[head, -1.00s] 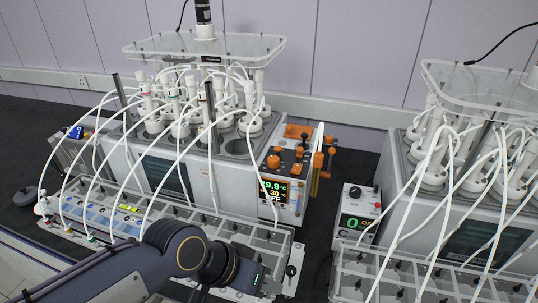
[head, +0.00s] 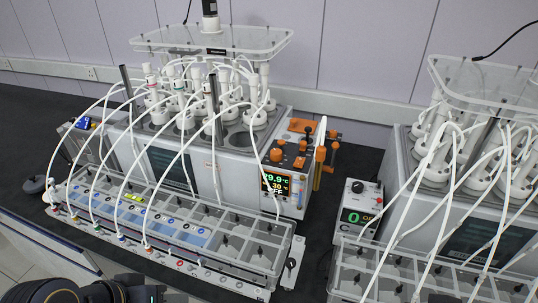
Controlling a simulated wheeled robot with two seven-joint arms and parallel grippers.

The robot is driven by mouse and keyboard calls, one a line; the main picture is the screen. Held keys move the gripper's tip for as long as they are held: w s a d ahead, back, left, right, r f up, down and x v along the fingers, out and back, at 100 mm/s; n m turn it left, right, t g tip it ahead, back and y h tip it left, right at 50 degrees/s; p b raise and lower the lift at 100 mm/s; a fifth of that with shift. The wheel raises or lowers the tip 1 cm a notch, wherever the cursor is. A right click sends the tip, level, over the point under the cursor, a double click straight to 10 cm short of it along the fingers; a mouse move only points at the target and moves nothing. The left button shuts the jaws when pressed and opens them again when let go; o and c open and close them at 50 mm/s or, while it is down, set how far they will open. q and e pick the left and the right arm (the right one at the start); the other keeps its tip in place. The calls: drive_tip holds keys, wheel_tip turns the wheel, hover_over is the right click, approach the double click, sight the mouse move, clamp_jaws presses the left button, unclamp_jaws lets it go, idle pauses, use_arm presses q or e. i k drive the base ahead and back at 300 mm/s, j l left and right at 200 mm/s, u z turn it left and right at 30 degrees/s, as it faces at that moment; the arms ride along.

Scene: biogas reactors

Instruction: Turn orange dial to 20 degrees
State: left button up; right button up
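Several orange knobs sit on the control unit at the right end of the left water bath. I cannot tell which one the task means. The display (head: 275,185) shows a green temperature ending in 9.9 °C, a 30 below it and FF lower down; a white tube covers part of it. Of my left arm only dark wrist links show at the bottom left edge, far from the dials. Neither gripper's fingers are in view.
A clear-lidded compartment tray (head: 215,245) lies in front of the bath, with white tubes arching over it. A white stirrer box (head: 357,210) with a green 0 stands right of the bath. A second bath (head: 480,205) is at the right. A narrow dark bench gap separates the units.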

sight(276, 155)
drive_tip(key=j+u, duration=0.3)
drive_tip(key=i+j+u, duration=0.3)
drive_tip(key=j+u, duration=0.25)
